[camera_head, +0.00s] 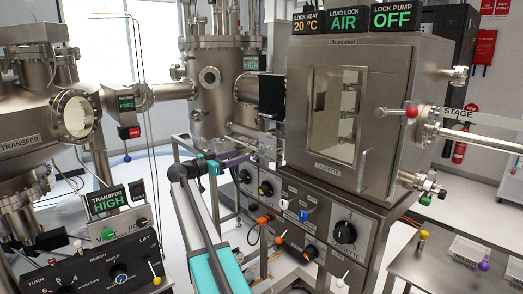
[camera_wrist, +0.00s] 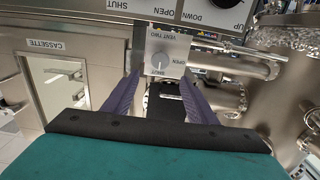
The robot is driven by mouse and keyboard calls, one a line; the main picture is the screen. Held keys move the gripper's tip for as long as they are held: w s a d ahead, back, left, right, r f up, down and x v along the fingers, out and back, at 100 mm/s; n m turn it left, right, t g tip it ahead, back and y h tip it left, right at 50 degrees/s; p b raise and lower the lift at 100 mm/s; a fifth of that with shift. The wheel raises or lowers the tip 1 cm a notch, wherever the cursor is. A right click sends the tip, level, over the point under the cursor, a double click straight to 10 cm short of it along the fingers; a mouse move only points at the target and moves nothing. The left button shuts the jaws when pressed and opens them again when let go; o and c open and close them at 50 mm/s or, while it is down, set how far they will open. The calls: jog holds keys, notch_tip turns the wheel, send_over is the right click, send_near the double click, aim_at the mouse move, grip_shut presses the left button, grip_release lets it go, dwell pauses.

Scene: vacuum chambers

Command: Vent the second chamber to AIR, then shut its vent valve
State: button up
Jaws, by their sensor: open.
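In the wrist view, which is upside down, a grey dial knob (camera_wrist: 159,61) sits on a plate marked VENT TWO (camera_wrist: 168,45), with SHUT and OPEN labels. Its small pointer appears to lie towards SHUT. My gripper (camera_wrist: 160,84) has its two purple fingers apart, one either side of the knob in the picture, with nothing between them; whether they touch it I cannot tell. In the head view my gripper (camera_head: 236,158) is in front of the tall steel chamber (camera_head: 207,90), whose sign (camera_head: 251,63) reads HIGH. The vent knob is not clear there.
The load lock cabinet (camera_head: 400,100) stands to the right, its sign (camera_head: 344,19) reading AIR. The transfer chamber (camera_head: 30,100) and its control box (camera_head: 85,255) stand left. Knobs and levers line the panel (camera_head: 290,205) below the cabinet. A steel table (camera_head: 420,265) is at right.

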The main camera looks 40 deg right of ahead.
aim_at(260, 149)
jog(key=d+p, duration=0.1)
jog(key=d, duration=0.3)
jog(key=d+p, duration=0.1)
jog(key=d, duration=0.4)
jog(key=s+d+p, duration=0.1)
jog(key=d+p, duration=0.1)
jog(key=d, duration=0.2)
jog(key=shift+d, duration=0.2)
jog(key=c, duration=0.8)
jog(key=shift+a, duration=0.25)
jog(key=shift+c, duration=1.3)
jog(key=shift+d, duration=0.25)
